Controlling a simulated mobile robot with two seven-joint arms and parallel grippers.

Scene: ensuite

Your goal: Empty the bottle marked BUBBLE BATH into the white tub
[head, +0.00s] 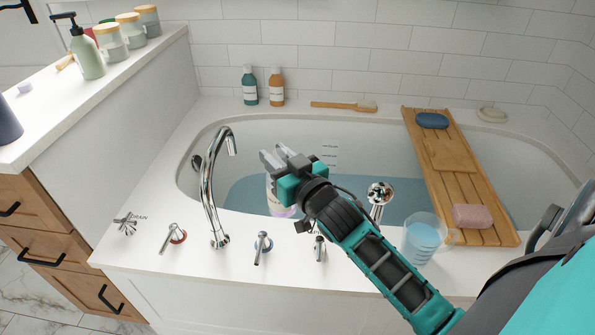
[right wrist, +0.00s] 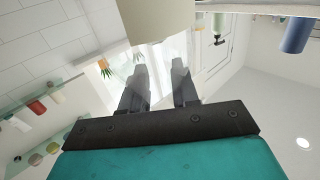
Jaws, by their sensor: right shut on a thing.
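The white tub (head: 375,140) fills the middle of the head view and has blue water in it. My right gripper (head: 272,160) is over the tub's near side, close to the tap. It is shut on a pale bottle (head: 283,211), mostly hidden behind the gripper; its lower visible part looks lavender. No lettering is readable on it, and I cannot tell its tilt or whether anything flows out. In the right wrist view, a cream-coloured surface (right wrist: 157,18), probably the bottle, shows at the top beyond the fingers (right wrist: 158,82). My left gripper is not in view.
The curved tap (head: 212,190) stands left of the gripper, with several handles along the deck. A cup of blue liquid (head: 423,240) stands right of my forearm. A wooden tray (head: 452,155) spans the tub. Teal (head: 250,86) and orange (head: 276,88) bottles stand on the back rim.

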